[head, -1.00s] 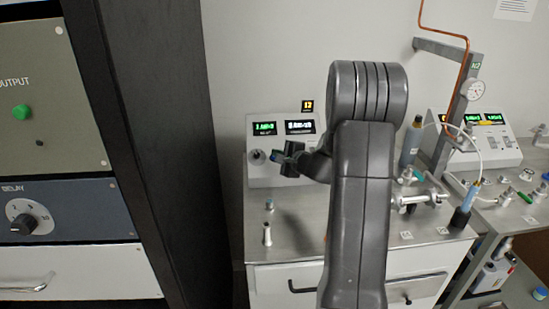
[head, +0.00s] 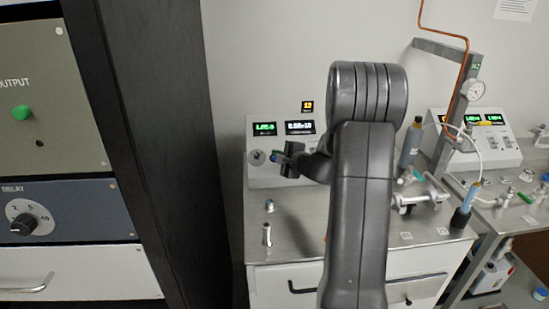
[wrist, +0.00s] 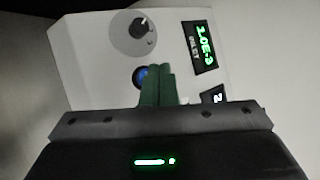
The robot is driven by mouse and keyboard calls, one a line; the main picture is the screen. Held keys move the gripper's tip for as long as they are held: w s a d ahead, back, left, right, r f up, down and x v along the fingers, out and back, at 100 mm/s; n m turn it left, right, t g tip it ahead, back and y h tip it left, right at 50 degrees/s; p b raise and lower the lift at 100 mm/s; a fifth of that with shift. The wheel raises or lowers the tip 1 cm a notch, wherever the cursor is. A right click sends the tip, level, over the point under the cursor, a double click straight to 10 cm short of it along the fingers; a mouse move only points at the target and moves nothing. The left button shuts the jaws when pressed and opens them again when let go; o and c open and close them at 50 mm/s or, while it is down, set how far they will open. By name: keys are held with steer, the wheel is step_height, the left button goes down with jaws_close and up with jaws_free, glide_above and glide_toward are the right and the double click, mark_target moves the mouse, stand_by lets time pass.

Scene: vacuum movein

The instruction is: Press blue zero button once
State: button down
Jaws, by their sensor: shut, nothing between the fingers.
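The blue button (wrist: 140,76) is a round blue disc with a dark surround on the pale instrument face in the wrist view. The green fingers of my gripper (wrist: 157,68) are shut together and empty. Their tips overlap the button's right edge in that view; I cannot tell whether they touch it. In the head view my gripper (head: 277,156) is at the front of the pale instrument box (head: 262,180), just right of its grey knob. The button cannot be made out clearly there.
The grey knob (wrist: 132,32) is above the button, and a green-lit display (wrist: 203,46) is to the right. A metal fitting (head: 267,234) stands on the bench top (head: 290,240). A dark rack post (head: 145,150) is at left; a bottle (head: 411,143) is at right.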

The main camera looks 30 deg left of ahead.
steer(key=shift+f, duration=0.2)
stand_by(0.6)
steer(key=shift+w+a+f+b, duration=0.15)
steer(key=shift+w+f+b, duration=0.05)
steer(key=shift+b, duration=0.5)
steer(key=shift+w+a+f+b, duration=0.1)
steer(key=shift+w+f+b, duration=0.15)
steer(key=shift+b, duration=0.2)
steer(key=shift+s, duration=0.1)
stand_by(0.5)
steer(key=shift+s+d+r, duration=0.25)
steer(key=shift+s+r, duration=0.15)
steer(key=shift+r, duration=0.2)
steer(key=shift+s+d+r+p, duration=0.15)
steer(key=shift+s+d+r, duration=0.2)
steer(key=shift+r, duration=0.35)
steer(key=shift+s+d+r+p, duration=0.1)
steer(key=shift+s+d+r, duration=0.1)
steer(key=shift+s+r, duration=0.4)
steer(key=shift+s+d+r+p, duration=0.15)
steer(key=shift+s+d+r, duration=0.15)
steer(key=shift+r, duration=0.45)
steer(key=shift+a+f, duration=0.1)
steer(key=shift+f, duration=0.05)
